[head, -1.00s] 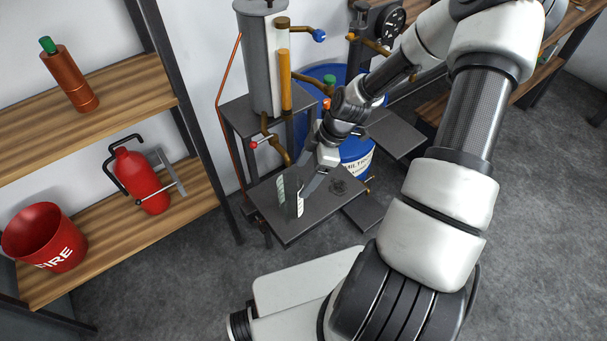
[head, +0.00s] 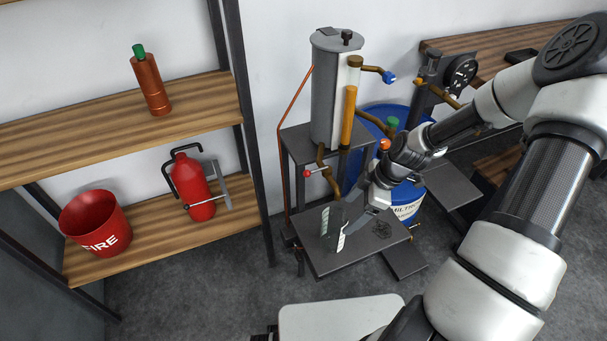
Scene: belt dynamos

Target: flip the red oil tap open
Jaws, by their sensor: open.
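The red oil tap shows as a small red knob (head: 307,173) on a short handle, sticking out to the left of a brass pipe (head: 322,160) below the grey oil cylinder (head: 328,95). My gripper (head: 333,232) is open and empty, with its two pale-tipped fingers apart. It is over the dark lower plate (head: 345,262), below and slightly right of the red knob in the picture, and apart from it. How high the fingers are above the plate is hard to tell.
A blue tap (head: 389,77) sits higher on the cylinder's right. A blue drum (head: 405,215) stands behind my wrist. At left, wooden shelves (head: 40,145) hold a red fire bucket (head: 95,223), a red extinguisher (head: 192,185) and a copper bottle (head: 149,82).

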